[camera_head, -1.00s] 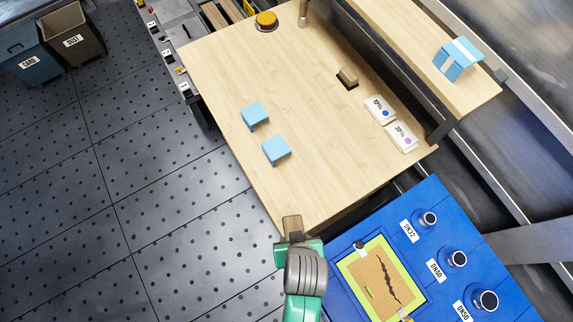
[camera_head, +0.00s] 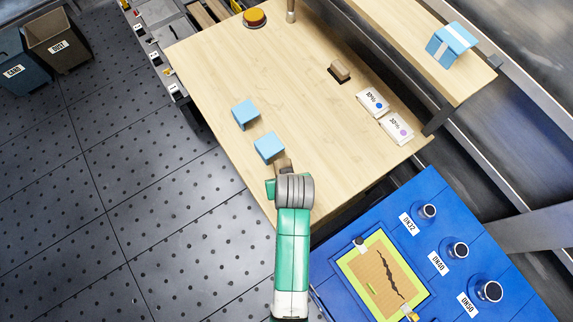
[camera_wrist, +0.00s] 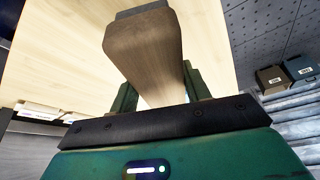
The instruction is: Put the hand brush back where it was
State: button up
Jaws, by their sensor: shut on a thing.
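My gripper (camera_head: 283,177) is shut on a wooden piece, which looks like the hand brush (camera_head: 282,166), over the front corner of the wooden table. In the wrist view my gripper (camera_wrist: 158,95) has one finger on each side of the brush (camera_wrist: 150,52), a wooden body with a grey part at its far end. In the head view my arm hides most of it. I cannot tell whether it touches the table.
Two light blue blocks (camera_head: 245,113) (camera_head: 268,147) lie just beyond the brush. A small wooden block with a dark base (camera_head: 340,70) and two white labelled packs (camera_head: 373,101) (camera_head: 397,127) lie farther right. The table (camera_head: 300,110) is clear in the middle.

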notch_tip(320, 180, down, 4)
jog(key=shift+r+b, duration=0.2)
jog(key=shift+b, duration=0.25)
jog(key=o, duration=0.9)
jog(key=shift+o, duration=0.2)
jog(key=p+v, duration=0.3)
jog(key=v, duration=0.9)
jog(key=shift+r, duration=0.1)
